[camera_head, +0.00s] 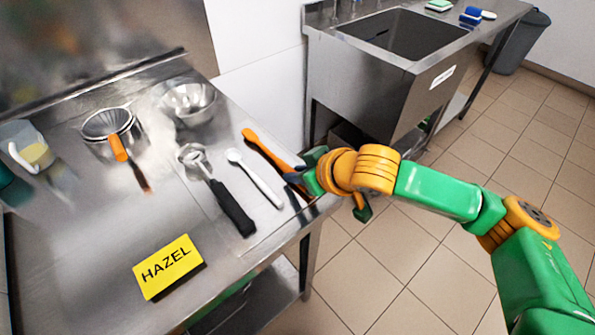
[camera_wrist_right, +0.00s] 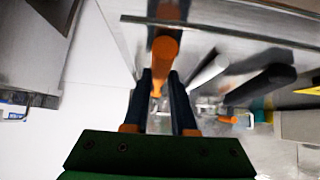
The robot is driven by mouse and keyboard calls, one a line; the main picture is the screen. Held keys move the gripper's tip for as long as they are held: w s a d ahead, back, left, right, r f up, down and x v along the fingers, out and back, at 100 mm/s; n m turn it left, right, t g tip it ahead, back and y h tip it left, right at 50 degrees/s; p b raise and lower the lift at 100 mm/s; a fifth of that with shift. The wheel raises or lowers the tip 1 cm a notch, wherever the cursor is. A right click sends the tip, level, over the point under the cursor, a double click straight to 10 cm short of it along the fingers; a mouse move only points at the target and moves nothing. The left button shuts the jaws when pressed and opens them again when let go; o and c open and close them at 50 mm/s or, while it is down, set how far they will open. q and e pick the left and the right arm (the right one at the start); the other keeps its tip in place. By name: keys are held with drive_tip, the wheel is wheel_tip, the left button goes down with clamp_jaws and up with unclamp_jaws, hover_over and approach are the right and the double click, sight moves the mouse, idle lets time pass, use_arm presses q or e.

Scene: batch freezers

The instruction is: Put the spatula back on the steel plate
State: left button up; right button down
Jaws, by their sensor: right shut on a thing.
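The orange spatula (camera_head: 266,150) slants along the right side of the steel worktop, its near end at my right gripper (camera_head: 299,177). In the right wrist view the two dark fingers of this gripper (camera_wrist_right: 160,78) are closed around the spatula's orange end (camera_wrist_right: 165,46). The spatula lies over or just above the surface; I cannot tell whether it touches. The steel plate (camera_head: 222,178) appears as a flat, faintly outlined area under the scoop and the white spatula, beside the orange one. My left gripper is not in view.
A dark-handled scoop (camera_head: 232,207) and a white spatula (camera_head: 256,178) lie left of the orange one. A sink (camera_head: 405,35) is beyond a gap.

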drive_tip(key=shift+a+f, duration=0.1)
drive_tip(key=shift+f, duration=0.1)
drive_tip(key=c, duration=0.7)
unclamp_jaws()
drive_tip(key=shift+r, duration=0.15)
